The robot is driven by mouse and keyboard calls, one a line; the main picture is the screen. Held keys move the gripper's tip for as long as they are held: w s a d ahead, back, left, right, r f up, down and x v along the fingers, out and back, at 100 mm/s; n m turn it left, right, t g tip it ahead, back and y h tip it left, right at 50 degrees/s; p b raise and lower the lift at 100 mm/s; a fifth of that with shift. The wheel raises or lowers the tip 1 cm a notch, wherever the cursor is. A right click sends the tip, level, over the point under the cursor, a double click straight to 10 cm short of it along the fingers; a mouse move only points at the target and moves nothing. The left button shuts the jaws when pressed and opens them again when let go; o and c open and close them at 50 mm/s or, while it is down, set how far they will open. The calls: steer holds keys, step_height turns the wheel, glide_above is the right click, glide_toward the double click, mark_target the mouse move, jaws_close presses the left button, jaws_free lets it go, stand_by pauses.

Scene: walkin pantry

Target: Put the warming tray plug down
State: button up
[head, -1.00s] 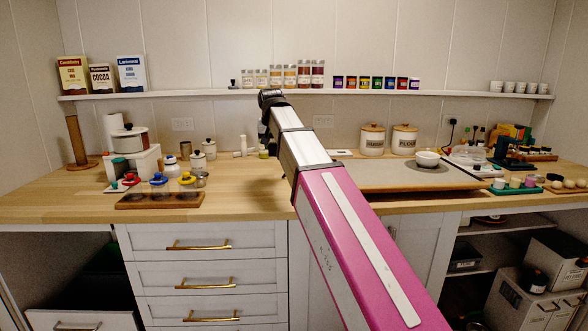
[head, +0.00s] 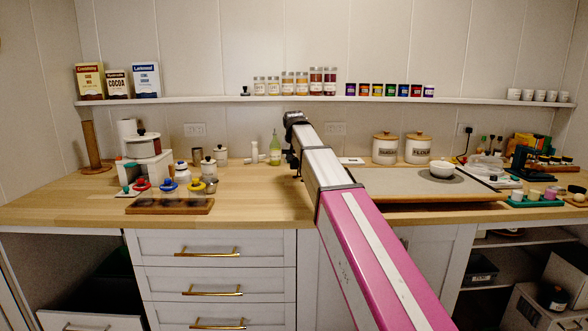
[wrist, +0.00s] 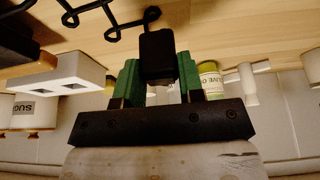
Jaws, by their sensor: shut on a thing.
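My gripper (wrist: 160,78) is shut on the black warming tray plug (wrist: 158,52), held between its two green-padded fingers in the wrist view. A thin black cord (wrist: 112,22) shows in loops over the wooden counter nearby; whether it joins the plug is unclear. In the head view my gripper (head: 293,158) is a small dark shape at the far end of the arm, low over the back of the counter, and the plug cannot be made out there. The warming tray (head: 395,192), a flat board-like slab, lies on the counter to the right, partly behind my arm.
A green oil bottle (head: 275,150) stands just left of my gripper. A white block with square holes (wrist: 62,80) is near it in the wrist view. Canisters (head: 385,148) and a bowl (head: 442,168) are right. The wooden counter (head: 250,195) is clear in the middle front.

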mark_target(294, 163)
steer(key=shift+f, duration=1.95)
steer(key=shift+f, duration=0.1)
steer(key=o, duration=0.9)
steer(key=v, duration=1.2)
